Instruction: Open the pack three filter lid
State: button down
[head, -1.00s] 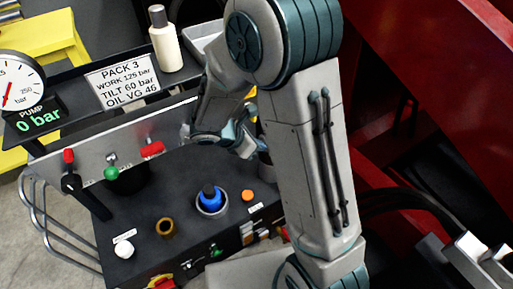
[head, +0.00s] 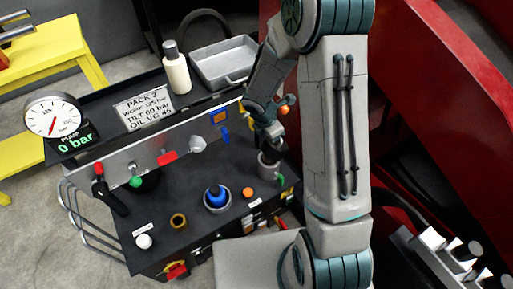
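A grey cylinder (head: 268,165) stands at the deck's right end. I cannot tell surely whether it is the filter or where its lid is. My gripper (head: 272,138) hangs from the folded arm just above or beside this cylinder. Its fingers are small and dark, and I cannot make out contact or opening. A blue cap (head: 213,195) sits in a pale ring mid-deck, apart from my gripper. A brass fitting (head: 178,220) and a white knob (head: 144,241) are to its left.
Red (head: 99,169) and green (head: 136,182) lever knobs line the upright panel. A gauge (head: 53,117) stands over a display reading 0 bar (head: 75,145). A white bottle (head: 177,73) and grey tray (head: 222,62) sit on the rear shelf. Red structure (head: 440,90) rises at right.

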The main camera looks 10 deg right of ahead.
jog(key=shift+w+d+r, duration=0.15)
jog(key=shift+d, duration=0.3)
dwell(0.4)
